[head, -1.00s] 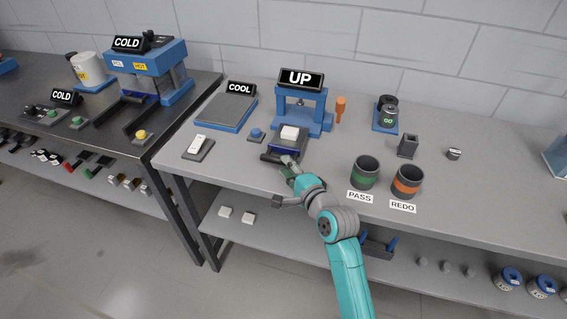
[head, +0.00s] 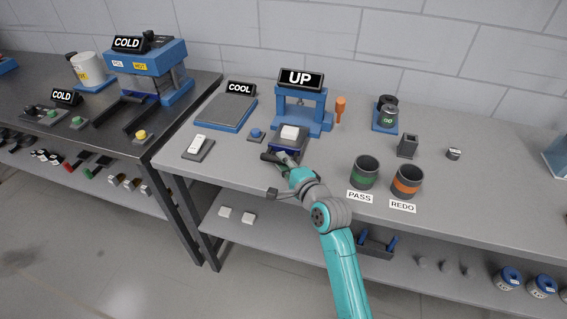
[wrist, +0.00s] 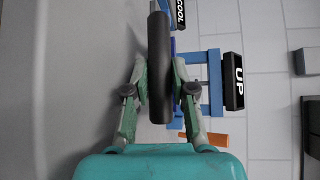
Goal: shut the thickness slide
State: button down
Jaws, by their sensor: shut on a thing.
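The thickness gauge is a blue frame (head: 318,120) under a black UP sign (head: 301,79), on the light grey bench. Its dark slide (head: 303,142) sticks out of the frame's front and carries a white block (head: 290,132). The slide's black bar handle (head: 268,157) is at its front end. My gripper (head: 285,161) is shut on this handle. In the wrist view the dark handle (wrist: 159,40) stands between the two green fingers of my gripper (wrist: 158,80), with the blue frame (wrist: 213,85) beyond. My gripper hides part of the handle in the head view.
Left of the gauge are a COOL plate (head: 224,113), a blue button (head: 256,135) and a grey pad with a white piece (head: 198,147). The PASS cup (head: 365,172) and REDO cup (head: 407,182) stand to the right. An orange-handled tool (head: 340,108) is beside the frame.

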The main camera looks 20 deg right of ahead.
aim_at(291, 143)
jog(key=w+d, duration=0.1)
jog(key=w, duration=0.1)
jog(key=w+d, duration=0.4)
jog(key=w, duration=0.1)
jog(key=shift+s, duration=0.1)
jog(key=c, duration=1.2)
grip_release()
jog(key=shift+c, duration=0.2)
jog(key=v, duration=1.2)
